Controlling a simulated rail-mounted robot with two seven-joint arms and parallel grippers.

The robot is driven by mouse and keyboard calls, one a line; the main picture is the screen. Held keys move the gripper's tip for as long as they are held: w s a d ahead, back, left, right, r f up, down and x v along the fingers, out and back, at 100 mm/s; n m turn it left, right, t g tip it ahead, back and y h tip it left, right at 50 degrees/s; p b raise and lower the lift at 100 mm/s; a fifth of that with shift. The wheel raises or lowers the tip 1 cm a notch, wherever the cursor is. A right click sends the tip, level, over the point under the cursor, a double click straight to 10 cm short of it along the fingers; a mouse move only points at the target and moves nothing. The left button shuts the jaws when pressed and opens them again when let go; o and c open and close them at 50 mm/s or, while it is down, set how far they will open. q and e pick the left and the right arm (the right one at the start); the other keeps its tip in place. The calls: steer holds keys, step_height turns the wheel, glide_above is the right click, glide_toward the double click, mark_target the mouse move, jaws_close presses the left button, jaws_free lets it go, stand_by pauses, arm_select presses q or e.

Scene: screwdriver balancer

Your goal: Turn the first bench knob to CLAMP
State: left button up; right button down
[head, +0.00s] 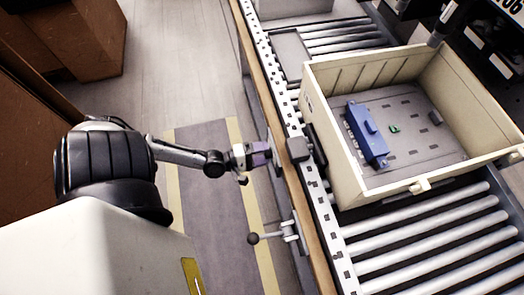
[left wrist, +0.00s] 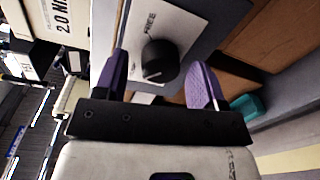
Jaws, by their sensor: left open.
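The black round bench knob (left wrist: 160,61) sits on a white panel (left wrist: 140,28) in the left wrist view. The word FREE is printed on the panel above it; no CLAMP label is readable. A faint light mark shows on the knob's lower face. My left gripper (head: 268,158) is at the bench's front edge in the head view. In the left wrist view its two purple fingers (left wrist: 163,72) are spread apart, one on each side of the knob, with nothing held. Contact with the knob cannot be told. My right gripper is not in view.
A beige crate (head: 335,188) stands on the roller conveyor (head: 430,245), holding a blue part (head: 367,135) and a small green piece (head: 394,128). A ball-ended lever (head: 270,237) sticks out from the bench front, below my gripper in the picture. Cardboard boxes (head: 75,40) stand at upper left.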

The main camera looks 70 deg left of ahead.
arm_select(q)
steer(key=s+a+p, duration=0.2)
steer(key=s, duration=1.1)
steer(key=shift+s+a+r+p, duration=0.15)
steer(key=shift+s+r+p, duration=0.15)
steer(key=shift+s+r, duration=0.1)
steer(key=shift+w, duration=0.1)
